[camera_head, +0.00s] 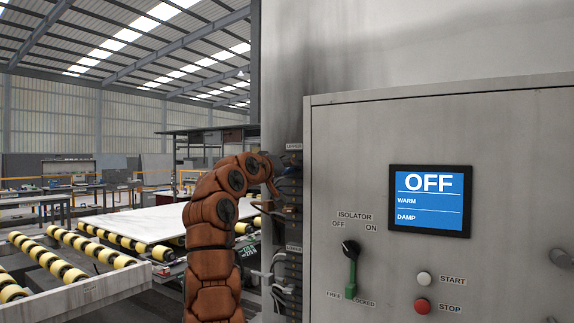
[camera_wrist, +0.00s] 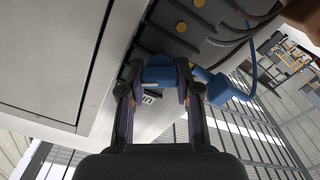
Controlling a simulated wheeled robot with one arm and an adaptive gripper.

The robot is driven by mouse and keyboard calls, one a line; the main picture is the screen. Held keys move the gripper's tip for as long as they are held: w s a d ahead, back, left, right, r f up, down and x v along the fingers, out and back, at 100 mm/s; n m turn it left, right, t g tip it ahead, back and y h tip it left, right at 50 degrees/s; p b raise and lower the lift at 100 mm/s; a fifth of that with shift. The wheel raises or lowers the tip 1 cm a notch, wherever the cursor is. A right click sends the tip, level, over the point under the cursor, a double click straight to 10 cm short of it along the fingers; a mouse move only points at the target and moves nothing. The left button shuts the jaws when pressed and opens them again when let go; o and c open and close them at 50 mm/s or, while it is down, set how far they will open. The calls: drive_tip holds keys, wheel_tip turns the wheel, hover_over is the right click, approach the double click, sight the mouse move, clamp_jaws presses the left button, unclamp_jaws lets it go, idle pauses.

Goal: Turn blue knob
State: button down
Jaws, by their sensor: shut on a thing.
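In the wrist view, a blue knob (camera_wrist: 160,74) sits between the two fingers of my gripper (camera_wrist: 160,86), which is shut on it. The knob is on a dark panel strip with yellow round studs. A second blue part (camera_wrist: 223,92) with a blue cable lies to the right of the fingers. In the head view, my orange-brown arm reaches up to the narrow side of the grey cabinet (camera_head: 340,130). There my gripper is small, dark and mostly hidden, and I cannot make out the knob.
The cabinet front has a screen (camera_head: 430,200) reading OFF, WARM and DAMP. It carries a black isolator switch with a green handle (camera_head: 351,275), a white START button (camera_head: 424,279) and a red STOP button (camera_head: 422,306). Cables hang below my gripper. A roller conveyor with a pale slab (camera_head: 150,228) stands left.

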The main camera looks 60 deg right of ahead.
drive_tip(key=m+p, duration=0.1)
drive_tip(key=m, duration=0.2)
drive_tip(key=shift+r+p, duration=0.1)
drive_tip(key=shift+p, duration=0.2)
drive_tip(key=shift+s+m+p, duration=0.1)
drive_tip(key=shift+m+p, duration=0.3)
drive_tip(key=shift+m, duration=0.4)
drive_tip(key=c, duration=1.1)
unclamp_jaws()
